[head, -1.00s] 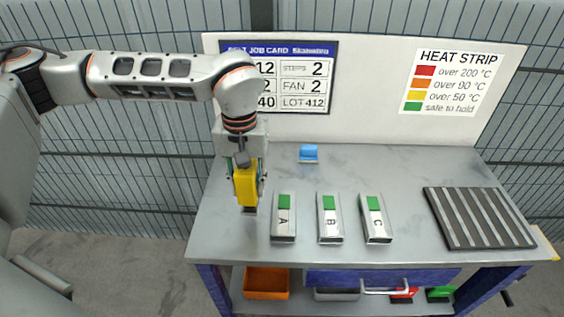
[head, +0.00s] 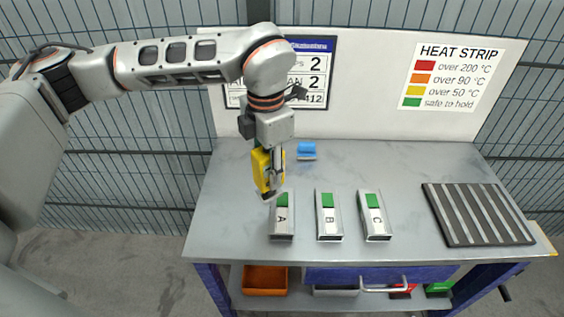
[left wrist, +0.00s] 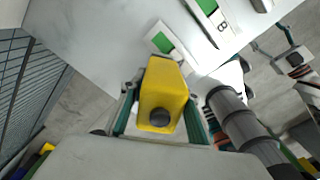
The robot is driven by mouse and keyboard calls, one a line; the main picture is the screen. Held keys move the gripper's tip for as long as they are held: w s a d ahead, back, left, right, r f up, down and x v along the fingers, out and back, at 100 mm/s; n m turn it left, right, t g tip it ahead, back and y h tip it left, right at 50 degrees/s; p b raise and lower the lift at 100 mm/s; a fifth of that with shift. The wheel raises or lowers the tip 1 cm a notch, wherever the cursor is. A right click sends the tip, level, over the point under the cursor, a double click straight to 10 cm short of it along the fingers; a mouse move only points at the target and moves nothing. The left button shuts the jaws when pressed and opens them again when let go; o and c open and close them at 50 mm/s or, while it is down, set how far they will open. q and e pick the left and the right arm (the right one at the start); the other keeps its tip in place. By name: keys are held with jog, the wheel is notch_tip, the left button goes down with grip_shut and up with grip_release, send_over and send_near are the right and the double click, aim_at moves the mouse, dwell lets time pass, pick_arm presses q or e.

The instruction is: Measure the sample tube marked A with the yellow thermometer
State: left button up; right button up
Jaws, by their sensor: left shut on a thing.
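The yellow thermometer (head: 261,170) is in my left gripper (head: 270,188), which is shut on it above the table. In the left wrist view the yellow thermometer (left wrist: 165,85) sits between the two fingers, with a dark round knob facing the camera. Tube A (head: 282,226) lies on the table just below and right of the thermometer's lower end in the head view; whether they touch I cannot tell. Tube B (head: 329,226) and tube C (head: 376,226) lie to its right. Each has a green patch. My right gripper (left wrist: 272,40) shows small at the right of the left wrist view.
A ridged dark rack (head: 478,215) is at the table's right. A small blue object (head: 307,149) stands behind the tubes. The heat strip chart (head: 452,78) and a job card (head: 318,85) are on the back panel. An orange bin (head: 265,281) is below.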

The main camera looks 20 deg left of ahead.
pick_arm(q)
jog(key=n, duration=0.2)
jog(key=d+r+n, duration=0.1)
jog(key=n, duration=0.1)
jog(key=d+n, duration=0.1)
jog(key=n, duration=0.1)
jog(key=shift+r, duration=0.2)
jog(key=shift+d+f+n+b, duration=0.25)
jog(key=shift+f+n+b, duration=0.35)
jog(key=shift+f+n, duration=0.7)
jog(key=shift+d+f+n+b, duration=0.25)
jog(key=shift+f+n+b, duration=0.35)
jog(key=shift+f+n, duration=0.7)
jog(key=shift+f, duration=0.3)
jog(key=shift+f, duration=0.15)
